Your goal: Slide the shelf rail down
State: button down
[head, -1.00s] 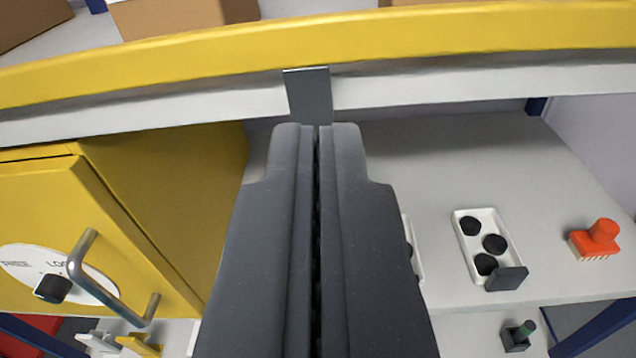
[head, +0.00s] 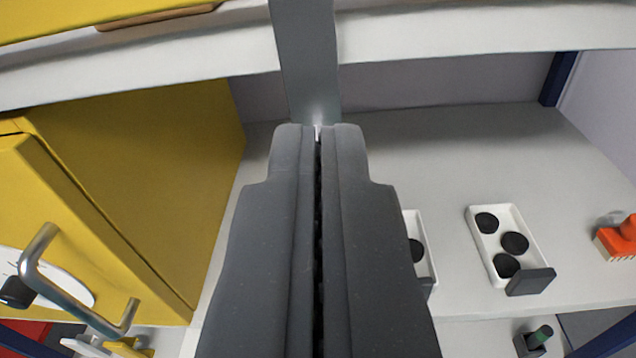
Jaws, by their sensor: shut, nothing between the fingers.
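My gripper (head: 318,130) is shut and empty in the middle of the view. Its fingertips are at the lower end of the strip; I cannot tell whether they touch it.
A yellow cabinet (head: 150,170) with a metal handle (head: 75,290) stands at left. On the lower shelf (head: 440,150) are a white tray with black discs (head: 495,212), another tray partly hidden by my gripper, and an orange brush-like item (head: 618,240). A small dark block (head: 535,340) sits below.

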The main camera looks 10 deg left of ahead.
jog(key=shift+f, duration=0.15)
notch_tip(320, 180, down, 5)
jog(key=b, duration=0.3)
jog(key=shift+f, duration=0.1)
dwell(0.5)
jog(key=s+r, duration=0.5)
jog(key=s, duration=0.5)
jog(key=shift+s+d+b, duration=0.3)
jog(key=shift+s+d, duration=0.05)
jog(key=shift+s, duration=0.05)
dwell(0.3)
